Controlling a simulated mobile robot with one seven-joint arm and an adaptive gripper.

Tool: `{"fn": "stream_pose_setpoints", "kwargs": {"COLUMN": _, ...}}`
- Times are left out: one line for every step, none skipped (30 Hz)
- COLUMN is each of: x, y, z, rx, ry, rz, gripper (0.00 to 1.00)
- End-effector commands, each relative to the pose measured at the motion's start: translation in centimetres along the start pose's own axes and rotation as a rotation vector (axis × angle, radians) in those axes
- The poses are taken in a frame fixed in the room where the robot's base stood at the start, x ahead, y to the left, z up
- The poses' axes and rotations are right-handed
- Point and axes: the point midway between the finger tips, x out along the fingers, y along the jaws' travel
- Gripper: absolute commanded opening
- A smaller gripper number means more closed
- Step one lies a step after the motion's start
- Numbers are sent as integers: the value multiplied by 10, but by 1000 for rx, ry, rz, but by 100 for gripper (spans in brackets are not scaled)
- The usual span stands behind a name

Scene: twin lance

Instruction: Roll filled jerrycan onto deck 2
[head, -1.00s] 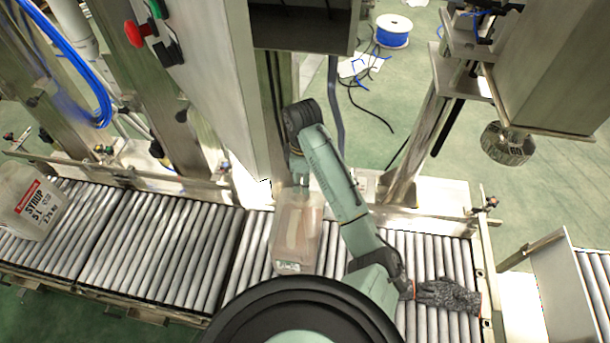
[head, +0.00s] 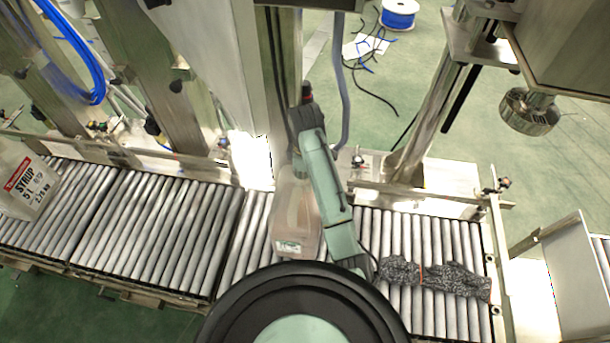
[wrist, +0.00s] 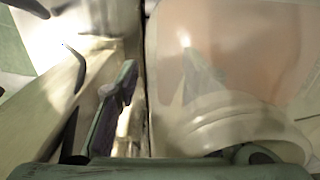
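A translucent jerrycan with pinkish contents (head: 292,215) stands on the rollers of the right conveyor section (head: 445,235), just right of a section joint. Its neck end lies under my gripper (head: 298,165), which is at its far side in the head view; my arm hides part of it. In the wrist view the can (wrist: 235,60) fills the right half, with its pale ringed neck low down. One dark green finger (wrist: 115,105) is left of the can, clear of it; a second finger shape shows through or behind the can. The fingers look apart.
Another jerrycan labelled syrup (head: 30,185) stands on the left rollers. Steel posts (head: 262,85) rise behind the conveyor. A round metal part (head: 530,110) hangs at right. The middle rollers (head: 160,230) are clear.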

Motion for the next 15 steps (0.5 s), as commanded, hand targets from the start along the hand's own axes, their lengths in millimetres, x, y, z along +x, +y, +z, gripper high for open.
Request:
{"fn": "stream_pose_setpoints", "kwargs": {"x": 0, "y": 0, "z": 0, "rx": 0, "ry": 0, "rz": 0, "gripper": 35}}
{"fn": "stream_pose_setpoints", "kwargs": {"x": 0, "y": 0, "z": 0, "rx": 0, "ry": 0, "rz": 0, "gripper": 34}}
{"fn": "stream_pose_setpoints", "kwargs": {"x": 0, "y": 0, "z": 0, "rx": 0, "ry": 0, "rz": 0, "gripper": 32}}
{"fn": "stream_pose_setpoints", "kwargs": {"x": 0, "y": 0, "z": 0, "rx": 0, "ry": 0, "rz": 0, "gripper": 30}}
{"fn": "stream_pose_setpoints", "kwargs": {"x": 0, "y": 0, "z": 0, "rx": 0, "ry": 0, "rz": 0, "gripper": 28}}
{"fn": "stream_pose_setpoints", "kwargs": {"x": 0, "y": 0, "z": 0, "rx": 0, "ry": 0, "rz": 0, "gripper": 25}}
{"fn": "stream_pose_setpoints", "kwargs": {"x": 0, "y": 0, "z": 0, "rx": 0, "ry": 0, "rz": 0, "gripper": 23}}
{"fn": "stream_pose_setpoints", "kwargs": {"x": 0, "y": 0, "z": 0, "rx": 0, "ry": 0, "rz": 0, "gripper": 21}}
{"fn": "stream_pose_setpoints", "kwargs": {"x": 0, "y": 0, "z": 0, "rx": 0, "ry": 0, "rz": 0, "gripper": 18}}
{"fn": "stream_pose_setpoints", "kwargs": {"x": 0, "y": 0, "z": 0, "rx": 0, "ry": 0, "rz": 0, "gripper": 16}}
{"fn": "stream_pose_setpoints", "kwargs": {"x": 0, "y": 0, "z": 0, "rx": 0, "ry": 0, "rz": 0, "gripper": 14}}
{"fn": "stream_pose_setpoints", "kwargs": {"x": 0, "y": 0, "z": 0, "rx": 0, "ry": 0, "rz": 0, "gripper": 12}}
{"fn": "stream_pose_setpoints", "kwargs": {"x": 0, "y": 0, "z": 0, "rx": 0, "ry": 0, "rz": 0, "gripper": 10}}
{"fn": "stream_pose_setpoints", "kwargs": {"x": 0, "y": 0, "z": 0, "rx": 0, "ry": 0, "rz": 0, "gripper": 8}}
{"fn": "stream_pose_setpoints", "kwargs": {"x": 0, "y": 0, "z": 0, "rx": 0, "ry": 0, "rz": 0, "gripper": 5}}
